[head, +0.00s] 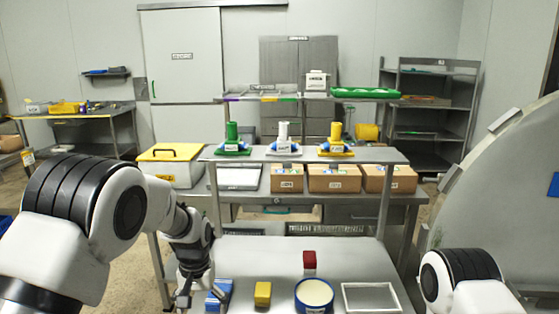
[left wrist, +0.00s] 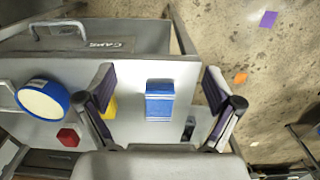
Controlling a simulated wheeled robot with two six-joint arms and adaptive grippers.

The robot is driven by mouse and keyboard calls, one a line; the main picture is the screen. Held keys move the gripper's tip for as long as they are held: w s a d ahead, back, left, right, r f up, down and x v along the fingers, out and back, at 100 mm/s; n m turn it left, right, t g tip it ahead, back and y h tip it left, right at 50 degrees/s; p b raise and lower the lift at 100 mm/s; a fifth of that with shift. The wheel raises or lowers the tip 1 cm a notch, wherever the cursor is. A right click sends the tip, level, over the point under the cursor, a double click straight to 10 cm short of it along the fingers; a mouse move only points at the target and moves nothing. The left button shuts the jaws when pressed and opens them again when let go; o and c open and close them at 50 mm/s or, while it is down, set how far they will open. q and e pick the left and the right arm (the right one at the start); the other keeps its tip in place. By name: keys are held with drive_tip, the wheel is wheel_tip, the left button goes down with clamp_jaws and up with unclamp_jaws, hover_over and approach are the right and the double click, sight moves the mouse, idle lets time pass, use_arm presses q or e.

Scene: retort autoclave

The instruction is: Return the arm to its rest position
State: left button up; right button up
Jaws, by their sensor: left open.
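My left gripper (head: 184,292) hangs at the left edge of the steel table, beside the blue box (head: 220,291). In the left wrist view its two fingers (left wrist: 159,82) are spread wide, with nothing held between them. The blue box (left wrist: 159,101) shows between and beyond the fingers, on the table. My left arm reaches in from the left, bent downward at the wrist. Part of my right arm shows at the lower right of the head view; its gripper is out of sight.
On the table stand a yellow block (head: 262,293), a red block (head: 309,261), a blue tin with a cream top (head: 314,292) and a white frame (head: 371,284). A large round grey door (head: 500,195) stands at right.

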use_arm(q)
drive_tip(key=s+a+f, duration=0.2)
drive_tip(key=s+f, duration=0.5)
drive_tip(key=s, duration=0.4)
drive_tip(key=s+a+f, duration=0.3)
drive_tip(key=s+f, duration=0.5)
drive_tip(key=s, duration=0.3)
drive_tip(key=s+a+f, duration=0.2)
drive_tip(key=s+f, duration=0.6)
drive_tip(key=s, duration=0.3)
drive_tip(key=shift+s+a+n, duration=0.2)
drive_tip(key=shift+s+n, duration=0.15)
drive_tip(key=shift+n, duration=0.05)
use_arm(e)
drive_tip(key=shift+w+f, duration=0.1)
drive_tip(key=shift+w, duration=0.25)
use_arm(q)
drive_tip(key=shift+s+f, duration=0.1)
use_arm(e)
drive_tip(key=shift+s, duration=0.1)
